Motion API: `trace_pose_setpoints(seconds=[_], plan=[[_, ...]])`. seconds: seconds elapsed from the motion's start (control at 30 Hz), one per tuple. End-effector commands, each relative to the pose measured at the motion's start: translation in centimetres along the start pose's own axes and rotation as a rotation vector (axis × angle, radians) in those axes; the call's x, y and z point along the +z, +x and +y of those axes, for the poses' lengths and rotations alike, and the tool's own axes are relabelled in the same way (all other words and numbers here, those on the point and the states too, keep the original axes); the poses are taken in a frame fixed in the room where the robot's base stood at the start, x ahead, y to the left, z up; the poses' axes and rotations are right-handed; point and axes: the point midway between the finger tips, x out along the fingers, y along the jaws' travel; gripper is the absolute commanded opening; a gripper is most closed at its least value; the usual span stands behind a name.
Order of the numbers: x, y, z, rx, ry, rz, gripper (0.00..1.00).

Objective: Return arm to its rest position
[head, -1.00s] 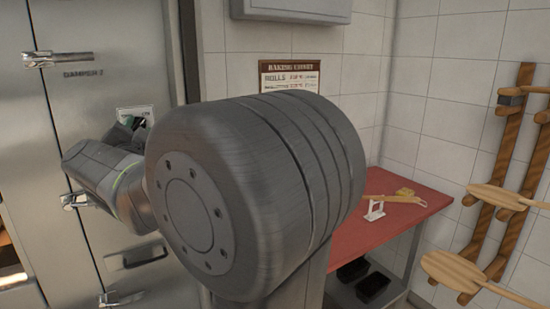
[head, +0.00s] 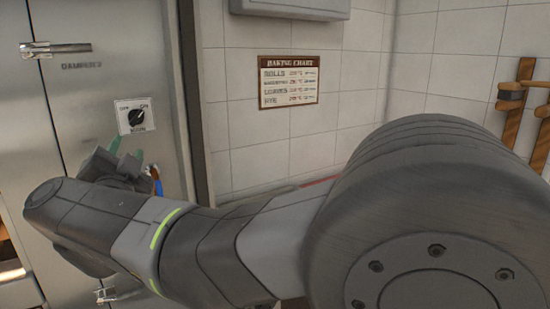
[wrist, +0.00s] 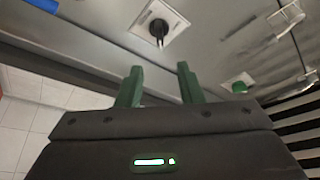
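My arm crosses the lower part of the head view, with a large round joint at the right. My gripper (head: 127,155) is in front of the steel oven front (head: 95,110), just below a white plate with a black rotary knob (head: 137,116). In the wrist view my gripper (wrist: 158,85) shows two green fingers standing apart with nothing between them. The knob also shows in the wrist view (wrist: 158,28), beyond the fingertips and apart from them.
A baking chart (head: 288,80) hangs on the white tiled wall. Wooden racks (head: 517,100) are at the right. Door latches (head: 55,49) stick out from the oven front. My arm hides most of the red table. A blue piece (head: 155,178) shows beside my gripper.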

Motion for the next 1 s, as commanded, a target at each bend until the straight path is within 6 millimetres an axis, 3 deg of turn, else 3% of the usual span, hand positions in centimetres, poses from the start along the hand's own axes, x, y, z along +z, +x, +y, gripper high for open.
trace_pose_setpoints(seconds=[0.67,1.0], plan=[[-0.1,13.1,0.0,0.003,-0.004,0.0,0.34],[0.1,12.5,0.5,-0.136,-0.333,-0.001,0.34]])
